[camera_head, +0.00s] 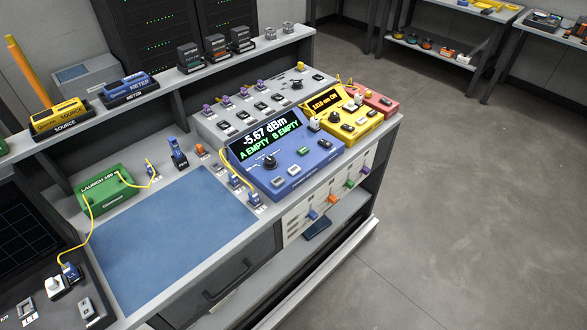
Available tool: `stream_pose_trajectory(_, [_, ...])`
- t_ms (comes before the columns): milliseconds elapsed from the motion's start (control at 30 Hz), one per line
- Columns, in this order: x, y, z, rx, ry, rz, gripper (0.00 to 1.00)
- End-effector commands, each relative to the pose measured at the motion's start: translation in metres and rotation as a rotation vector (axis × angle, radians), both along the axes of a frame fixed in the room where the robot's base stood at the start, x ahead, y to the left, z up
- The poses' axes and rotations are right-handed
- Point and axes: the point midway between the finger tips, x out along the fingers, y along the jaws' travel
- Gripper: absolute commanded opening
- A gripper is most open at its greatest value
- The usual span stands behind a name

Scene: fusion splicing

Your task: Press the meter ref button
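The blue meter (318,164) sits on the grey bench right of the blue mat. Its dark display (265,138) reads "-5.67 dBm" and "A EMPTY B EMPTY" in light and green letters. Its sloped face carries a black knob (270,162), a green button (303,151) and grey buttons, among them a left one (278,181) and a middle one (293,170). The small labels are unreadable, so I cannot tell which button is ref. No button is visibly covered. My gripper is not in view.
A yellow device (362,127) and a red one stand behind the meter to the right. Blue connectors (235,181) stand close to its left side. A green launch box (103,193) with yellow fiber is farther left. The blue mat (175,240) is clear.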

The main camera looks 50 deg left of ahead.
Motion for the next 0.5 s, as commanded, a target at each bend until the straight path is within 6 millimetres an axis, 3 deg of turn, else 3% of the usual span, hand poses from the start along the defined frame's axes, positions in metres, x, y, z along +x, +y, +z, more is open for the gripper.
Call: stream_pose_trajectory(500, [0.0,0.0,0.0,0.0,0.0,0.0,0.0])
